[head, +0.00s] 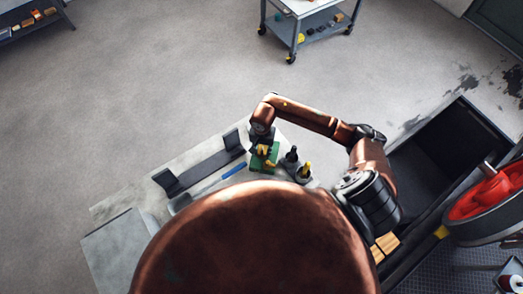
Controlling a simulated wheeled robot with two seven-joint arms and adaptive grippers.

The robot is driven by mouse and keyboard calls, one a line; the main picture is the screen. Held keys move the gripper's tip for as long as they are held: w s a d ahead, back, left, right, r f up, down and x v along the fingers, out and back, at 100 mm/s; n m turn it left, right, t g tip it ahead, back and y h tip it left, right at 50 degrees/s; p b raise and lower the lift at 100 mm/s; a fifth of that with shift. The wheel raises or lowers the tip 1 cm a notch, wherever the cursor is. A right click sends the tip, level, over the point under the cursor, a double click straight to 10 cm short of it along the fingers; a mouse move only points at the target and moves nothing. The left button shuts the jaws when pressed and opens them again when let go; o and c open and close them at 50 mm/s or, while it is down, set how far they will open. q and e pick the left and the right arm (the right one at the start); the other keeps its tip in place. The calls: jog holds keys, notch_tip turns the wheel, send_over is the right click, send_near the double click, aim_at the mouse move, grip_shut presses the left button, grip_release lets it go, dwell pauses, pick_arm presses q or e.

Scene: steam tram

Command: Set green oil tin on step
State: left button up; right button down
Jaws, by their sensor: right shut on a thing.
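My right gripper (264,148) points down over the light worktop (125,205) in the head view. It is shut on the green oil tin (262,162), which has yellow on it. The tin is at the worktop, and I cannot tell whether its base touches the surface. The gripper hides part of its top. I cannot tell for certain which surface is the step; a dark ridged plate (425,274) lies at the lower right. My left gripper is not in view.
Close right of the tin stand a dark-topped bottle (291,156) and a yellow-topped can (304,172). A blue stick (233,170) and dark bracketed bar (205,165) lie left. A cart (303,31) stands behind on open floor.

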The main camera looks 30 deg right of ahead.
jog(key=shift+w+d+f, duration=0.15)
jog(key=shift+f, duration=0.25)
notch_tip(320, 180, down, 2)
jog(key=shift+f+p, duration=0.1)
jog(key=shift+p, duration=0.65)
jog(key=shift+f, duration=0.2)
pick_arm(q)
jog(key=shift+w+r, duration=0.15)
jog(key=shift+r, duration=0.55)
pick_arm(e)
jog(key=shift+f, duration=0.2)
jog(key=c, duration=1.9)
grip_release()
jog(key=shift+f, duration=0.1)
jog(key=shift+c, duration=0.2)
jog(key=o, duration=0.5)
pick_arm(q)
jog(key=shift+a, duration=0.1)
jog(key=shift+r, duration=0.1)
